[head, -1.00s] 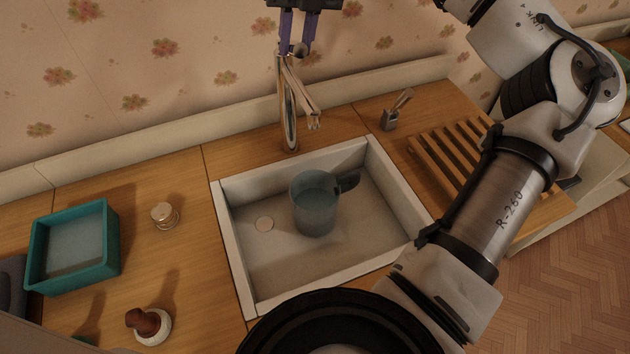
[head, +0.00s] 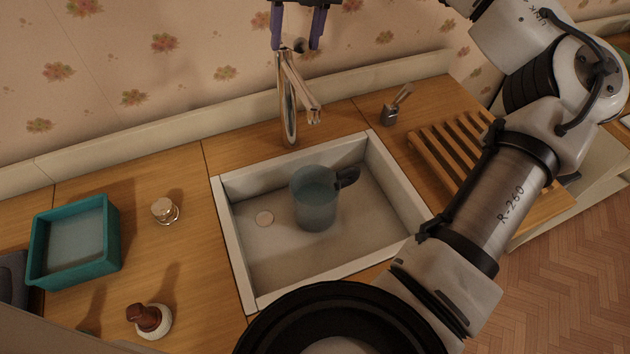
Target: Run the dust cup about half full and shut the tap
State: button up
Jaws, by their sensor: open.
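The dust cup (head: 314,208), a clear bluish cup with a dark handle at its right, stands upright in the sink basin (head: 262,272). Something bluish shows inside it, but I cannot tell the water level exactly. The metal tap (head: 288,105) rises behind the basin, its spout end above the cup. No clear stream shows below the spout. My gripper (head: 298,46) is at the top of the tap, its purple fingers open and apart on either side of the tap's small top knob (head: 299,46). The gripper's upper part is cut off by the frame.
A teal tub (head: 112,245), a small jar (head: 165,211) and a brown-topped bottle (head: 149,320) stand left of the basin. A slatted wooden rack (head: 455,160) and a small grey holder (head: 391,113) are at the right. My arm covers the front right.

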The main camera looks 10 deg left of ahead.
notch_tip(320, 180, up, 7)
jog(key=d+p, duration=0.1)
jog(key=p, duration=0.4)
jog(key=shift+w, duration=0.3)
jog(key=shift+f, duration=0.15)
